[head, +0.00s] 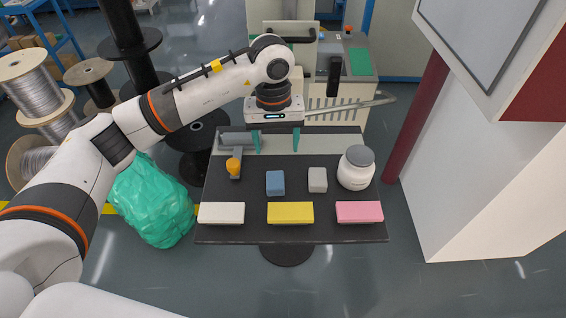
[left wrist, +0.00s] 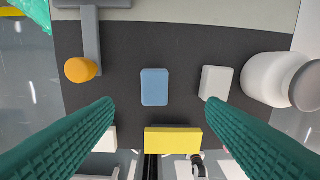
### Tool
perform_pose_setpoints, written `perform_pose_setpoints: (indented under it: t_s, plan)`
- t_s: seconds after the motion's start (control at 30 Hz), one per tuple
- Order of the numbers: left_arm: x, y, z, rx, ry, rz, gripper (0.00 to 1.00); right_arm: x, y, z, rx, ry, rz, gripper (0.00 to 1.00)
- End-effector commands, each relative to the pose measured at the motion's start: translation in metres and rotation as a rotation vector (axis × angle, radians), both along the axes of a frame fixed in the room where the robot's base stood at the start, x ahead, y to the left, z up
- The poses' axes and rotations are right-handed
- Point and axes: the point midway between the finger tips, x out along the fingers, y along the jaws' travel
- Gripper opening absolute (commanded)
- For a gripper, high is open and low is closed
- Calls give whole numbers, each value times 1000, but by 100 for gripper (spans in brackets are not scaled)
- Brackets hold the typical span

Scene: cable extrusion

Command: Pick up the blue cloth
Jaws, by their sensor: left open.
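The blue cloth (head: 275,183) is a small folded block lying flat on the dark table (head: 222,190), left of a grey-white block (head: 317,180). In the left wrist view the blue cloth (left wrist: 154,87) lies near the middle, beyond and between the fingertips. My left gripper (head: 276,141) is open and empty above the back part of the table, with its green fingers pointing down. In the left wrist view its two green fingers (left wrist: 160,103) are wide apart and touch nothing. My right gripper is not in view.
A white jar with grey lid (head: 355,170) stands at right. A grey tool with an orange knob (head: 233,165) lies at left. White (head: 221,212), yellow (head: 290,212) and pink (head: 359,211) blocks line the front edge. Bare table surrounds the blue cloth.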

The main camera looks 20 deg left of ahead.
Motion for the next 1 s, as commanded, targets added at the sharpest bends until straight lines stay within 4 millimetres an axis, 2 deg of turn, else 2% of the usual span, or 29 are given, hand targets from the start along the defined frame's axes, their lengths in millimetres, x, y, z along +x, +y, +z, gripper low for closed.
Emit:
perform_pose_setpoints:
  t_s: [0.07, 0.13, 0.33, 0.47, 0.57, 0.67, 0.8, 1.0]
  plan:
    - [1, 7, -2, 32, 0, -5, 65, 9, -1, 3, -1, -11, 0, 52]
    - [1, 8, -11, 37, 3, -6, 65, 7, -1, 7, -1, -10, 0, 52]
    - [-1, 7, -47, 33, 4, -6, 65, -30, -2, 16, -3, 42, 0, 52]
    - [0, 6, -61, 31, 2, -6, 65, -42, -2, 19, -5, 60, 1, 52]
    - [0, 6, -67, 30, 1, -6, 65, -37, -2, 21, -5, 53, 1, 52]
    - [-2, 4, -76, 30, 4, -6, 65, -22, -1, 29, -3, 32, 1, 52]
    - [-4, 2, -98, 29, 4, -6, 65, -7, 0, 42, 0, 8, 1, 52]
    - [-3, 2, -117, 29, 0, -5, 65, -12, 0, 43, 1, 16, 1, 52]
